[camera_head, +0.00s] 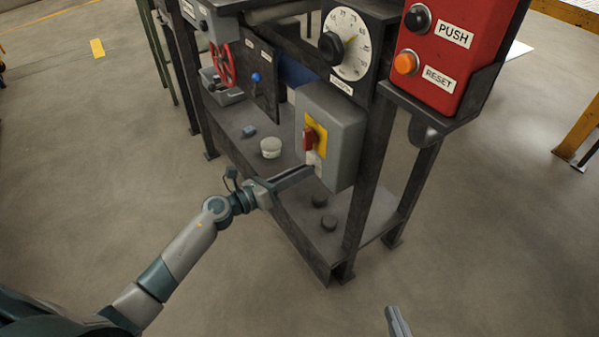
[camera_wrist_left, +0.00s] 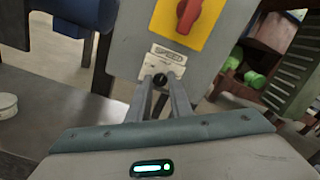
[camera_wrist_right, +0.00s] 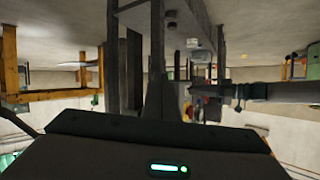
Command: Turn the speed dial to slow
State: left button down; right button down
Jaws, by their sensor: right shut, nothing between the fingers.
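In the head view my left gripper (camera_head: 312,170) reaches the lower part of the box from the left and hides the knob. The dial's pointer and markings are too small to read. My right gripper (camera_head: 396,320) is shut and empty, low over the floor.
A red switch (camera_head: 309,138) on a yellow plate sits just above the label. Above are a round numbered gauge with a black knob (camera_head: 331,48) and a red PUSH/RESET box (camera_head: 455,45). A pale round container (camera_head: 271,148) stands on the shelf.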

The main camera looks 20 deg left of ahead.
pick_arm(q)
jog(key=shift+a+n+p, duration=0.1)
jog(key=shift+n+p, duration=4.15)
jog(key=shift+n, duration=1.85)
pick_arm(e)
jog(key=s+d+f+g+h, duration=0.4)
jog(key=s+d+f+g, duration=0.2)
jog(key=s+d+g, duration=0.3)
jog(key=shift+s+d+f+m, duration=0.3)
jog(key=shift+d+f, duration=0.1)
jog(key=shift+d, duration=0.45)
pick_arm(q)
jog(key=c, duration=1.6)
grip_release()
jog(key=shift+f, duration=0.1)
jog(key=shift+c, duration=0.2)
